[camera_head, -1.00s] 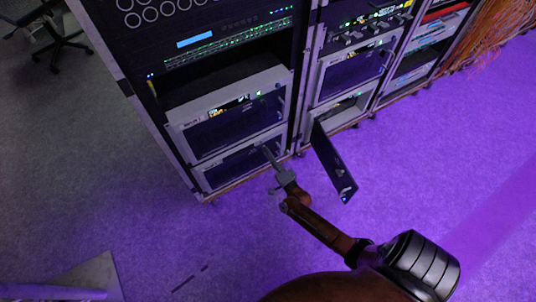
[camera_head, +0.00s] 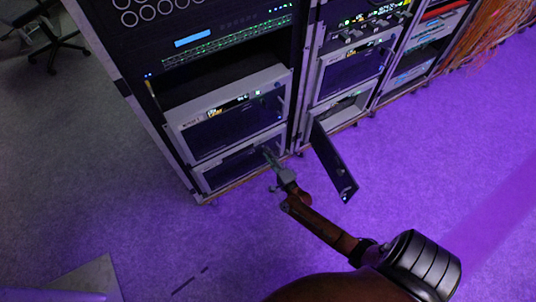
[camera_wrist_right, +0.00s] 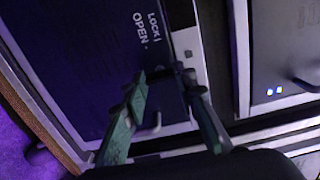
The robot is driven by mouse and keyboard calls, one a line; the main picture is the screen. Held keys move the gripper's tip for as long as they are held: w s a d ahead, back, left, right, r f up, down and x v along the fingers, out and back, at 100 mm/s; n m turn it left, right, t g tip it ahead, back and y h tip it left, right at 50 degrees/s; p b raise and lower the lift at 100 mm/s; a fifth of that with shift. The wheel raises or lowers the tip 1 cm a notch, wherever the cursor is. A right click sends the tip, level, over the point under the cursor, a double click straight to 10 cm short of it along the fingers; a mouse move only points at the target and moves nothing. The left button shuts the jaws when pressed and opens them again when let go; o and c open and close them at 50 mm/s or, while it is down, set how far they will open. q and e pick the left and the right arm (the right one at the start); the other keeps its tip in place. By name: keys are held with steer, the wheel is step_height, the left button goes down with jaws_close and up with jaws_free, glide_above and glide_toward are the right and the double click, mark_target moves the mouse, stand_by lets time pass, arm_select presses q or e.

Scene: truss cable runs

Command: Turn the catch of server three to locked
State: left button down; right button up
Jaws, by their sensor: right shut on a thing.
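The lower server (camera_head: 225,172) in the left rack has a dark front in a pale frame; I cannot read its number in the head view. My right gripper (camera_head: 268,154) is at the right end of this front. In the right wrist view, the words LOCK and OPEN (camera_wrist_right: 148,29) are printed on the dark panel. Below them, the two fingers of my right gripper (camera_wrist_right: 163,82) reach to the panel edge. They are shut on the catch, which the fingers mostly hide. A pale bent handle (camera_wrist_right: 152,128) shows between the fingers. My left gripper is not in view.
Another server (camera_head: 230,118) sits directly above in the same rack. In the neighbouring rack, a dark door (camera_head: 332,160) hangs open into the floor space, close to the right of my gripper. Orange cables (camera_head: 500,30) hang at the far right. The floor in front is clear.

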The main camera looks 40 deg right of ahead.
steer(key=shift+a, duration=0.1)
steer(key=o, duration=1.1)
steer(key=v, duration=1.2)
steer(key=shift+a, duration=0.1)
